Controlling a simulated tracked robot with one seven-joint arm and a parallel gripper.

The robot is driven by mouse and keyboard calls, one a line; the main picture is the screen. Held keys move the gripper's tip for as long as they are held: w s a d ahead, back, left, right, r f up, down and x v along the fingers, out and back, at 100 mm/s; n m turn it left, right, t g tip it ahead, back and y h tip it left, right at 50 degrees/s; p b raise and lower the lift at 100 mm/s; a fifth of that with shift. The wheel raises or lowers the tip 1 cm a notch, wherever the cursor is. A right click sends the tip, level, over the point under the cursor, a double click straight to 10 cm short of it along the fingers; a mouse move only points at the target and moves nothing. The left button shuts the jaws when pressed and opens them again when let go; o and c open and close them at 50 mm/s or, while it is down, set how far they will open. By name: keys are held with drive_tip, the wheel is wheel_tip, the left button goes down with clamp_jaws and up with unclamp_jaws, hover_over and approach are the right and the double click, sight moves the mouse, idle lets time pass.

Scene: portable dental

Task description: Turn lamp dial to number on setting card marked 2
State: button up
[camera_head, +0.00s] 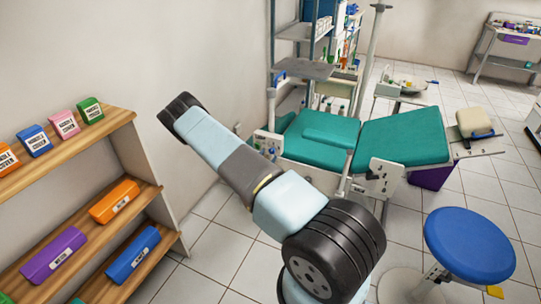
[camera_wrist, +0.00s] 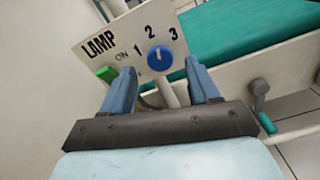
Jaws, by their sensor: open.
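The lamp panel (camera_wrist: 122,48) is a pale plate marked LAMP, ON, 1, 2 and 3 in the wrist view. A round blue dial (camera_wrist: 159,58) sits below the numbers. It has a small pale mark, too small to read its setting surely. A green switch (camera_wrist: 106,75) is at the panel's left. My gripper (camera_wrist: 160,67) is open, with its blue-grey fingers on either side of the dial in the picture. I cannot tell whether they touch it. My gripper does not show clearly in the head view. No setting card marked 2 can be made out.
The green dental chair (camera_head: 405,137) stands beyond my arm. A grey lever with a green grip (camera_wrist: 267,122) is right of my gripper. A wooden shelf (camera_head: 128,213) with labelled boxes is at the left. A blue stool (camera_head: 469,243) is at the right.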

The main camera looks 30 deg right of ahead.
sight(272, 150)
drive_tip(key=shift+x, duration=1.25)
drive_tip(key=c, duration=1)
drive_tip(key=shift+a+n, duration=0.1)
drive_tip(key=shift+n, duration=1.4)
drive_tip(key=shift+w, duration=0.1)
drive_tip(key=o, duration=1)
